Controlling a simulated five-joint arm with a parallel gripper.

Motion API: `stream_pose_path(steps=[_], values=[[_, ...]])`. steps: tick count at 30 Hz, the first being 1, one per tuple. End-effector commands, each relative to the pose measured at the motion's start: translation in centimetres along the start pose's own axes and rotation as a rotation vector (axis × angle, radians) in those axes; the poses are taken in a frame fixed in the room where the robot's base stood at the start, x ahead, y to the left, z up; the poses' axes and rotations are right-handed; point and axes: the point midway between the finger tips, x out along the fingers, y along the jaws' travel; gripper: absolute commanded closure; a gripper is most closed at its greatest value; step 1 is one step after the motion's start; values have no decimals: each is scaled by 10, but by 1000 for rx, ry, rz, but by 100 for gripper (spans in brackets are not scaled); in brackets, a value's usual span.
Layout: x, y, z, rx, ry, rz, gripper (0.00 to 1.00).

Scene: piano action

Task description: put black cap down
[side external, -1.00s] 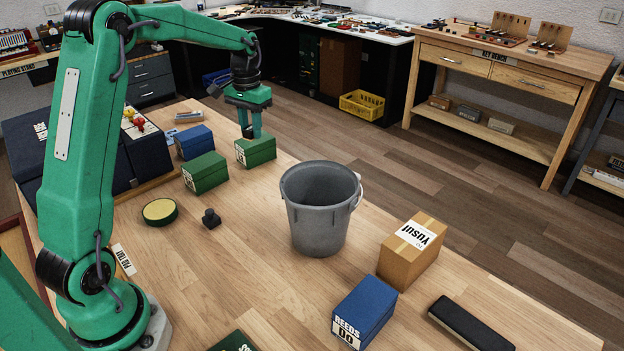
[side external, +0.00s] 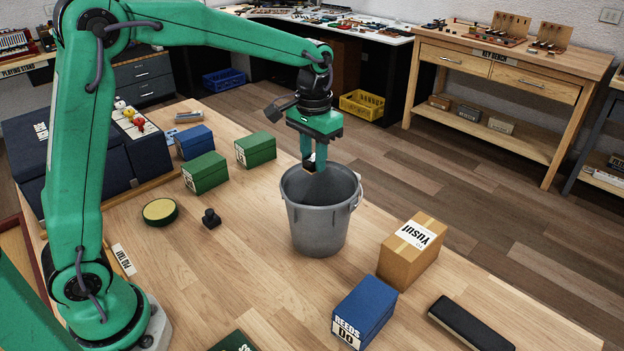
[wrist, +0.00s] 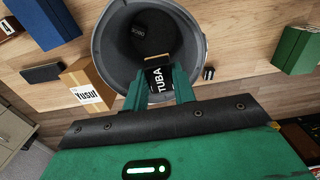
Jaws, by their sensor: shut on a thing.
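My gripper (side external: 314,161) points down over the grey bucket (side external: 319,228) in the side view. Its fingers are shut on the black cap, a small black piece with white TUBA lettering and a tan edge, seen in the wrist view (wrist: 158,78). In the side view the held piece is mostly hidden between the fingers. The fingertips are at about the height of the bucket's back rim, over its opening. In the wrist view the bucket (wrist: 99,45) opens behind the held piece, its dark inside partly visible.
A cardboard box (side external: 408,262), a blue box (side external: 363,312) and a long black case (side external: 470,323) stand right of the bucket. Green boxes (side external: 256,150), a small black knob (side external: 211,218) and a round yellow-topped tin (side external: 160,211) stand left. The bench between is clear.

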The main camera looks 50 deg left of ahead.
Motion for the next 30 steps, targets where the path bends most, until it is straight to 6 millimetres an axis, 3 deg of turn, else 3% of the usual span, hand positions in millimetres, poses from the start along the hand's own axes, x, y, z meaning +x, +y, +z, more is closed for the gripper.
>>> stream_pose_path(steps=[2,9,22,30], values=[[0,14,4,18,2,0,95],[40,10,3,11,-2,0,95],[58,10,3,11,-1,0,95],[94,10,3,11,-3,0,95]])
